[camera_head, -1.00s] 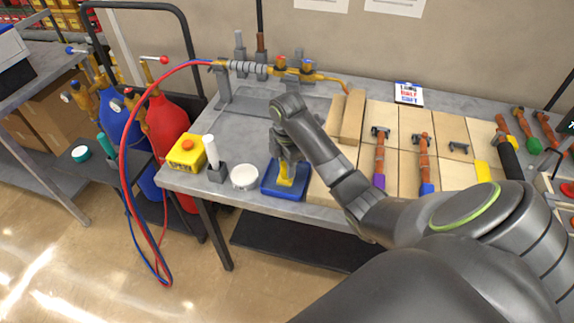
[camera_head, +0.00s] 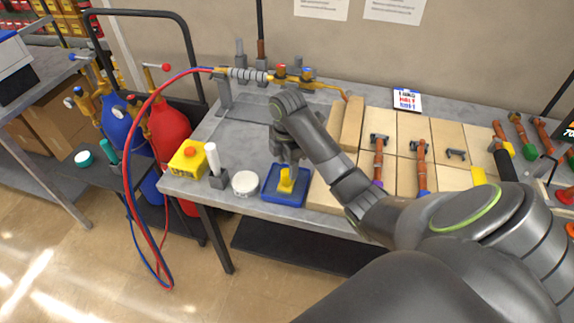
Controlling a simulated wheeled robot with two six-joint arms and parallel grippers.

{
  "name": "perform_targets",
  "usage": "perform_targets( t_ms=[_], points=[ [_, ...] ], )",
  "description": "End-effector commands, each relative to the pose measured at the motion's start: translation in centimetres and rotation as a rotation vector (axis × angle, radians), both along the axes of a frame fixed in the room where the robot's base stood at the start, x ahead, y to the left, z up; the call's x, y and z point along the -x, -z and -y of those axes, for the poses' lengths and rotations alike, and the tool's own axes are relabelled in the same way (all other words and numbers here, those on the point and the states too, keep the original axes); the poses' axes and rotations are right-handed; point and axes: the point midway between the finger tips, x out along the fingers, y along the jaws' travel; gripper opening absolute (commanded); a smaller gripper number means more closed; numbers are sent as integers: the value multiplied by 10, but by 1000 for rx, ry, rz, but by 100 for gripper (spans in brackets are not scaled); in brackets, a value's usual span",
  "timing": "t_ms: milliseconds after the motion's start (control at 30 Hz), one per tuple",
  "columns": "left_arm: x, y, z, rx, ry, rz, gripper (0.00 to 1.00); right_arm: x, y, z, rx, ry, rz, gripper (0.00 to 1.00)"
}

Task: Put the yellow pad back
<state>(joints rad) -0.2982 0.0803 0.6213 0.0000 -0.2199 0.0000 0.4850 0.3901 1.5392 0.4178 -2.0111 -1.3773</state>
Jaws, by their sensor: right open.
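The yellow pad (camera_head: 286,183) stands upright in the blue tray (camera_head: 271,196) near the table's front edge. My right gripper (camera_head: 286,160) is open just above the pad, with its fingers pointing down. It appears empty, and a small gap seems to lie between the fingertips and the pad. My left gripper is out of view.
A round white tub (camera_head: 245,183), a white cylinder in a grey holder (camera_head: 218,180) and a yellow box with a red button (camera_head: 187,159) stand left of the tray.

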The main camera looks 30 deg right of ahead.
Motion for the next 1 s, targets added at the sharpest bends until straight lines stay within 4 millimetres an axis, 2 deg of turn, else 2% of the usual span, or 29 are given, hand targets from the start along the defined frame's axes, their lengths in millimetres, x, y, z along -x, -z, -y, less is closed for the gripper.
perform_targets(
  t_ms=[33, 533, 700, 1000],
  points=[
    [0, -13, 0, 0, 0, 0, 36, 0, -13, 0, 0, 0, 1, 50],
    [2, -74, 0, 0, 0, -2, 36, 0, -74, 0, 0, 0, 2, 50],
    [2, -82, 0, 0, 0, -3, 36, -1, -84, 1, -1, 0, 3, 50],
    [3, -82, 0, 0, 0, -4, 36, -1, -83, 1, -1, 0, 4, 50]
  ],
)
